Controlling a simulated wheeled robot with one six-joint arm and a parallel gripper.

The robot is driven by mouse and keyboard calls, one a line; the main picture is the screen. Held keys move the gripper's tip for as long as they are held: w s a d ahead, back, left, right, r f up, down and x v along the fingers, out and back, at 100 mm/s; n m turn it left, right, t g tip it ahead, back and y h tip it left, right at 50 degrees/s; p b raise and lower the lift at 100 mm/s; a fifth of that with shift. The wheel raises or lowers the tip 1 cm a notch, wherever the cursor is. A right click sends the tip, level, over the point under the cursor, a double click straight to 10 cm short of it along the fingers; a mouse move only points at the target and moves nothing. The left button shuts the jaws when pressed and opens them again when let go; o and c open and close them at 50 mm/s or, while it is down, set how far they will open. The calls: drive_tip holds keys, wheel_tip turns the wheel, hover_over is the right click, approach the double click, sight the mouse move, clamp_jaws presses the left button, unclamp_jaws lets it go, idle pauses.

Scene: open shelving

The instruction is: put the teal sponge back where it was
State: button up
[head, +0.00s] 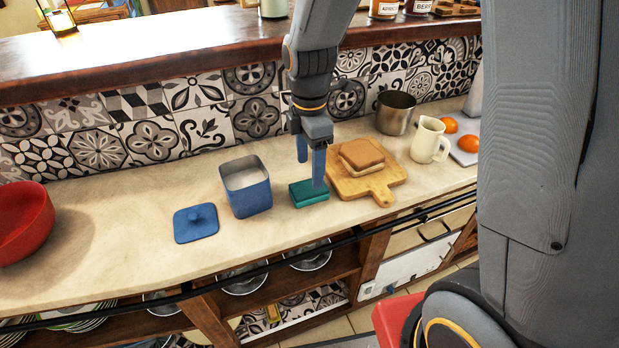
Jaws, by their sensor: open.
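The teal sponge (309,195) lies flat on the stone counter, between the blue canister and the cutting board. My gripper (310,170) is directly above it, pointing down with its two blue fingers apart. The right finger reaches down to about the sponge's level; I cannot tell whether it touches the sponge. The left finger ends a little higher in the picture, over the back of the sponge.
A blue open canister (247,192) stands close left, its blue lid (196,223) beside it. A cutting board (383,194) with a sandwich (361,156) is close right. Beyond are a cream pitcher (429,141) and metal pot (395,115). A red bowl (28,232) stands far left.

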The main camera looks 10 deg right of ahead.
sight(309, 186)
wheel_tip(309, 186, up, 5)
drive_tip(key=b, duration=0.1)
drive_tip(key=s+d+f+m, duration=0.1)
drive_tip(key=s+d+m, duration=0.3)
drive_tip(key=m, duration=0.6)
drive_tip(key=s+d+f+m+t, duration=0.1)
drive_tip(key=s+d+m, duration=0.4)
drive_tip(key=m, duration=0.5)
drive_tip(key=shift+s+d+f, duration=0.15)
drive_tip(key=shift+s+f, duration=0.35)
drive_tip(key=shift+f, duration=0.2)
